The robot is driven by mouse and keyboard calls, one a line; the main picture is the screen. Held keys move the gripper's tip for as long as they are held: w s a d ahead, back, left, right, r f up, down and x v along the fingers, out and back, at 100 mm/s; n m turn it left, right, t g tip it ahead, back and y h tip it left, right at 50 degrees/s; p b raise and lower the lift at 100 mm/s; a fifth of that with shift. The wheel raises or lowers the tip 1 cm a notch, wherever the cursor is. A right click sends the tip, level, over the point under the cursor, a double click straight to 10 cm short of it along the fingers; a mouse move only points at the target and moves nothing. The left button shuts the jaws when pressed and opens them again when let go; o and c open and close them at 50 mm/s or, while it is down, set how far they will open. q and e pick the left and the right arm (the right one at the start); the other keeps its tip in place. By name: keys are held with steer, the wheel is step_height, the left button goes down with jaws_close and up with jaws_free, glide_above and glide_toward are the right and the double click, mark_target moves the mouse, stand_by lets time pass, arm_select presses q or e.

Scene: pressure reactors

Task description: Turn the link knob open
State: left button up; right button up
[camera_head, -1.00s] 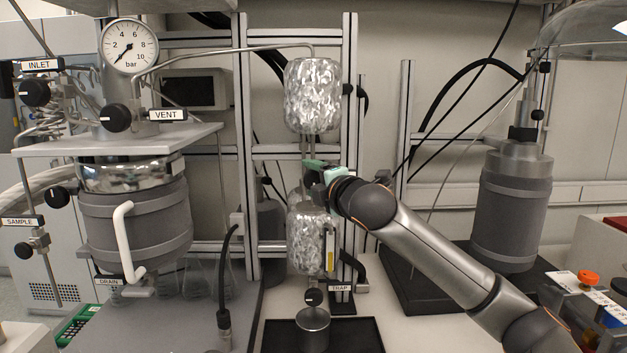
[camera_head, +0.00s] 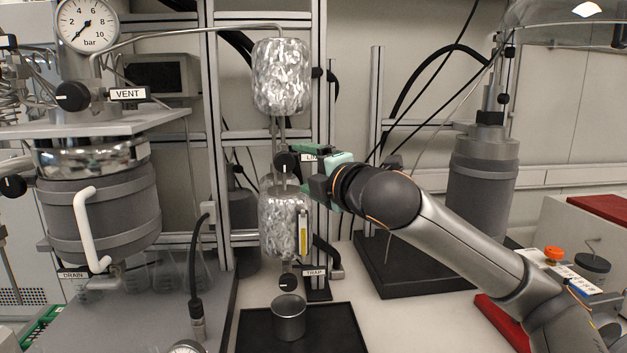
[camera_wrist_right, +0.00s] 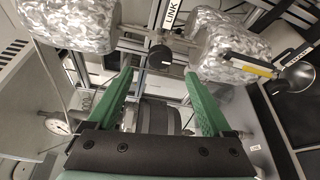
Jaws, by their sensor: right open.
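The black link knob (camera_head: 287,162) sits on the thin pipe between two foil-wrapped vessels. In the right wrist view the knob (camera_wrist_right: 159,57) lies beside the LINK label (camera_wrist_right: 173,13), between the lines of the two fingers and just beyond their tips. My right gripper (camera_head: 301,168) is open, with its green fingers above and below the knob's level, just to its right. In the wrist view the fingers of my right gripper (camera_wrist_right: 157,78) are wide apart with nothing between them. The LINK label is mostly hidden by the gripper in the head view. My left gripper is out of view.
The upper foil vessel (camera_head: 281,77) and lower foil vessel (camera_head: 285,222) stand close above and below the knob. A metal frame post (camera_head: 213,130) stands to the left. The TRAP knob (camera_head: 288,281) and a metal cup (camera_head: 289,317) on a black tray are below.

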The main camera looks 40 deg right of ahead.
steer(key=shift+s+a+r, duration=0.1)
steer(key=shift+s+a, duration=0.05)
steer(key=shift+s, duration=0.55)
steer(key=shift+s+a, duration=0.1)
steer(key=shift+s, duration=0.55)
steer(key=s+a+f+m+g+y, duration=0.15)
steer(key=a+f, duration=0.25)
steer(key=f, duration=0.6)
steer(key=s+a+f+m+g+y, duration=0.1)
steer(key=a+f+m+g, duration=0.25)
steer(key=f, duration=0.75)
steer(key=s+a+f+m+g+y, duration=0.1)
steer(key=a+f, duration=0.3)
steer(key=f, duration=0.6)
steer(key=s+a+f+m+g, duration=0.2)
steer(key=s+f+m+g, duration=0.25)
steer(key=s+f, duration=0.6)
steer(key=s+a+f+m+g, duration=0.25)
steer(key=s+f+m, duration=0.35)
steer(key=s+f, duration=0.45)
steer(key=w+a+f+t+y, duration=0.1)
steer(key=w+a+f+t, duration=0.2)
steer(key=f, duration=0.5)
steer(key=shift+a+f+t, duration=0.15)
steer(key=shift+a+t, duration=0.3)
steer(key=shift+t, duration=0.65)
